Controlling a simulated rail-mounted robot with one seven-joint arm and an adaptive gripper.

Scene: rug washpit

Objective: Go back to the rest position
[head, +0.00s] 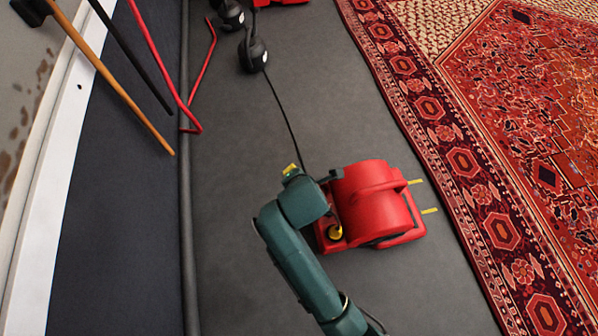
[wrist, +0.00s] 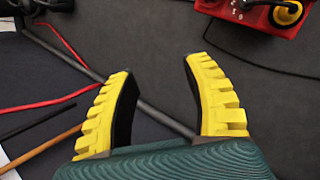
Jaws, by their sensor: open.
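My gripper (wrist: 158,68) shows in the wrist view with its two yellow, black-lined fingers spread apart and nothing between them. Grey floor and a dark pipe lie in view beyond the fingers. In the head view my green arm reaches up from the bottom, and a small yellow part of my gripper (head: 290,169) shows at its far end. The rest of the gripper is hidden by the wrist there. My gripper appears left of a red blower-like machine (head: 372,196), and I cannot tell the gap between them.
The machine's red body also shows at the wrist view's top right (wrist: 268,22). A black cable (head: 284,115) runs from a black device (head: 252,55). Poles (head: 124,92) lean at left by a dark pipe (head: 189,230). A patterned rug (head: 520,110) lies right.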

